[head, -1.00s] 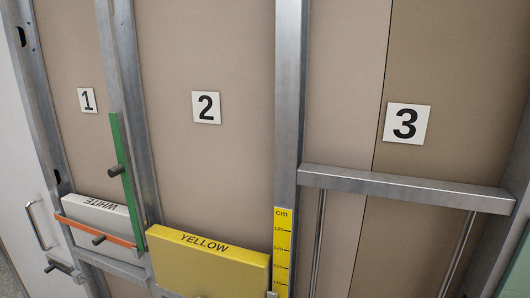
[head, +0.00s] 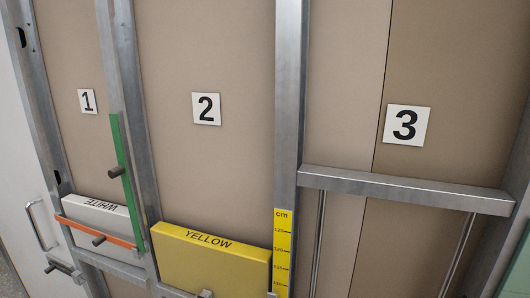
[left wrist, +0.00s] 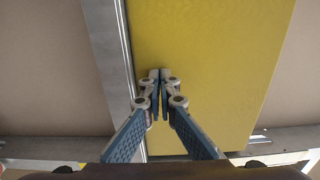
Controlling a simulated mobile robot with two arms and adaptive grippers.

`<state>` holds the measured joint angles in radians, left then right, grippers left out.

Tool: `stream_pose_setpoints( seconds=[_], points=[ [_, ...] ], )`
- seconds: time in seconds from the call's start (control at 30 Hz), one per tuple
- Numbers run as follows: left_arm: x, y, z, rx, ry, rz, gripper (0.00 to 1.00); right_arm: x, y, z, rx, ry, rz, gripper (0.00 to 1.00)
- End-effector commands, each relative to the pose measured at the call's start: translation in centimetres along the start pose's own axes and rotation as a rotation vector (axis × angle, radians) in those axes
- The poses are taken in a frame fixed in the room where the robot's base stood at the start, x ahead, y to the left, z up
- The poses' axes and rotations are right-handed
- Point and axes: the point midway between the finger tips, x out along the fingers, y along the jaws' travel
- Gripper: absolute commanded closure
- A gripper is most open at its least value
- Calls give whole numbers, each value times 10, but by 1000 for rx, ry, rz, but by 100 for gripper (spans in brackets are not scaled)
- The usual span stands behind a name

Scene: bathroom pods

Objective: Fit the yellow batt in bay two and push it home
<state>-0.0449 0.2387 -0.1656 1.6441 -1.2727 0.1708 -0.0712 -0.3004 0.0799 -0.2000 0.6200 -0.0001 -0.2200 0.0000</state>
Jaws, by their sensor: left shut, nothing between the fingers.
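The yellow batt (head: 208,262), marked YELLOW on its top face, stands low in bay two between two metal studs, below the number 2 plate (head: 206,109). Its lower part is cut off by the frame. I cannot tell how deep it sits. My left gripper (head: 205,294) just shows at the bottom edge of the head view, in front of the batt's face. In the left wrist view the left gripper (left wrist: 160,74) is shut and empty, its tips over the yellow face (left wrist: 215,70) beside a metal stud (left wrist: 107,60). I cannot tell if they touch it. My right gripper is out of view.
A white batt (head: 97,215) sits in bay one behind an orange bar (head: 85,229); a green bar (head: 122,170) stands beside it. A yellow centimetre scale (head: 282,250) is on the stud right of bay two. A metal rail (head: 400,187) crosses bay three.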

Motion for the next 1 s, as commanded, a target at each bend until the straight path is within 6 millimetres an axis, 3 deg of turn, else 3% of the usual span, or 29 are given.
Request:
stream_pose_setpoints(
  seconds=[0.47,1.0],
  points=[
    [10,1,0,-1,-1,1,100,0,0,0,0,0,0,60],
    [-41,2,0,-1,-1,1,100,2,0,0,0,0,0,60]
  ],
)
